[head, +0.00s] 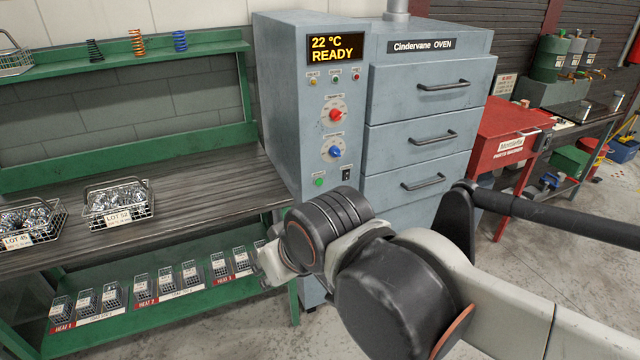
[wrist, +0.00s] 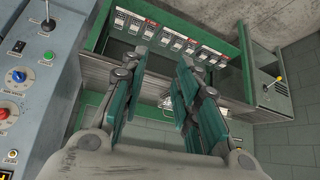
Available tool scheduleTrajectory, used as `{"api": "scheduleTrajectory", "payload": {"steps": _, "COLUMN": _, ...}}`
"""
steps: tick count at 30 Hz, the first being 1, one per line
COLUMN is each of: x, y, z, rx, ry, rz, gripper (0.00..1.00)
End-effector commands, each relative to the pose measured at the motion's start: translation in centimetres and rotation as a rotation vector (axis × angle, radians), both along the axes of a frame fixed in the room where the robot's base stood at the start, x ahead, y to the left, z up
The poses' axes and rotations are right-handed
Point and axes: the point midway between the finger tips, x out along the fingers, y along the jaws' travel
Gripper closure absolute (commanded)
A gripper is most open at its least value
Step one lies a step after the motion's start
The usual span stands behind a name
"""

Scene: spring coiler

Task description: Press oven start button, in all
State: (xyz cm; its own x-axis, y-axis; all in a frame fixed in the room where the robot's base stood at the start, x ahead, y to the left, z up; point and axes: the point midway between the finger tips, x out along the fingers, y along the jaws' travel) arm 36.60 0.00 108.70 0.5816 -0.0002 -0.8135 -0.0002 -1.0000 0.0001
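The grey-blue oven (head: 430,95) stands at the middle of the head view, its display reading 22 °C READY. A small green button (head: 319,182) sits low on its control panel, beside a black switch (head: 346,174) and below the blue dial (head: 335,152). A red dial (head: 336,115) is higher up. In the wrist view the green button (wrist: 48,55) shows at the left, near the blue dial (wrist: 17,76). My gripper (wrist: 160,75) is open and empty, its green-padded fingers apart, off to the panel's side. In the head view my arm mostly hides the gripper.
A green workbench (head: 130,190) left of the oven holds two wire baskets of parts, one marked LOT 52 (head: 118,205). Its lower shelf (head: 180,315) carries several small labelled boxes. A red parts washer (head: 505,135) stands to the right. Bare floor lies around.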

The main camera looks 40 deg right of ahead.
Motion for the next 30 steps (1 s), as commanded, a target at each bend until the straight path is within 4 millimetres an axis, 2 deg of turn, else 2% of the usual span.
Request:
{"api": "scheduleTrajectory", "payload": {"steps": 1, "x": 0.0, "y": 0.0, "z": 0.0, "rx": 0.0, "ry": 0.0, "rz": 0.0, "gripper": 0.91}}
{"api": "scheduleTrajectory", "payload": {"steps": 2, "x": 0.0, "y": 0.0, "z": 0.0, "rx": 0.0, "ry": 0.0, "rz": 0.0, "gripper": 0.98}}
{"api": "scheduleTrajectory", "payload": {"steps": 3, "x": 0.0, "y": 0.0, "z": 0.0, "rx": 0.0, "ry": 0.0, "rz": 0.0, "gripper": 1.0}}
{"api": "scheduleTrajectory", "payload": {"steps": 30, "x": 0.0, "y": 0.0, "z": 0.0, "rx": 0.0, "ry": 0.0, "rz": 0.0, "gripper": 1.0}}
